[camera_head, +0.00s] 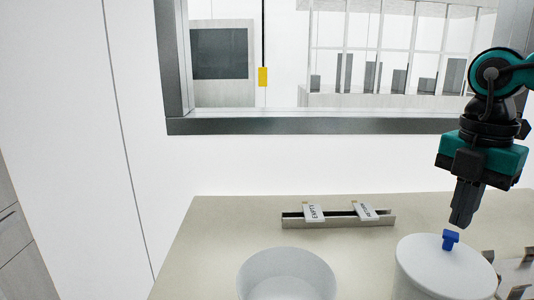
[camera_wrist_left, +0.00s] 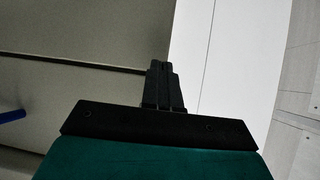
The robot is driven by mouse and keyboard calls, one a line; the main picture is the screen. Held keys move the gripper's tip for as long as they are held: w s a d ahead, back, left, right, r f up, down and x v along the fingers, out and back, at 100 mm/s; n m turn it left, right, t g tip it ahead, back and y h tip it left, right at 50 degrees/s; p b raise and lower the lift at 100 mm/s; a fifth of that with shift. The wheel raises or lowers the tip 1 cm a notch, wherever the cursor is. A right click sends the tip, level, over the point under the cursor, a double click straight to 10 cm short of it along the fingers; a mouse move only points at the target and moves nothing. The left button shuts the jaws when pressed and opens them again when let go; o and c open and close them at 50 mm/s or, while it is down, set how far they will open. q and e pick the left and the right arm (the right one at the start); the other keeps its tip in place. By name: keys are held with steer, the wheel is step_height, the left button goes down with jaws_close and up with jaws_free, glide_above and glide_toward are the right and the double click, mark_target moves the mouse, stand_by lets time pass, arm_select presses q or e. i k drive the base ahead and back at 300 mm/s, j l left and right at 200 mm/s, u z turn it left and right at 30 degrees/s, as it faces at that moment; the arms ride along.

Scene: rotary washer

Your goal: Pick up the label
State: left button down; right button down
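Two small white labels with dark lettering stand in a narrow metal rail (camera_head: 340,222) on the table in the head view. The left label (camera_head: 314,212) seems to read "EMPTY"; the lettering of the right label (camera_head: 367,211) is too small to read surely. My right gripper (camera_head: 461,220) points down, right of the rail and just above the blue knob (camera_head: 450,239) of a white lidded container (camera_head: 440,268). Its fingers look closed together with nothing visible between them. My left gripper (camera_wrist_left: 160,66) shows in the left wrist view, fingers together and empty; it is outside the head view.
An open white bowl (camera_head: 287,275) stands at the table's front, left of the lidded container. A metal rack (camera_head: 515,272) is at the right edge. A window frame (camera_head: 330,126) is in the wall behind. The beige table (camera_head: 220,225) is bare left of the rail.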

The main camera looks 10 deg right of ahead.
mark_target(313, 212)
steer(key=k, duration=1)
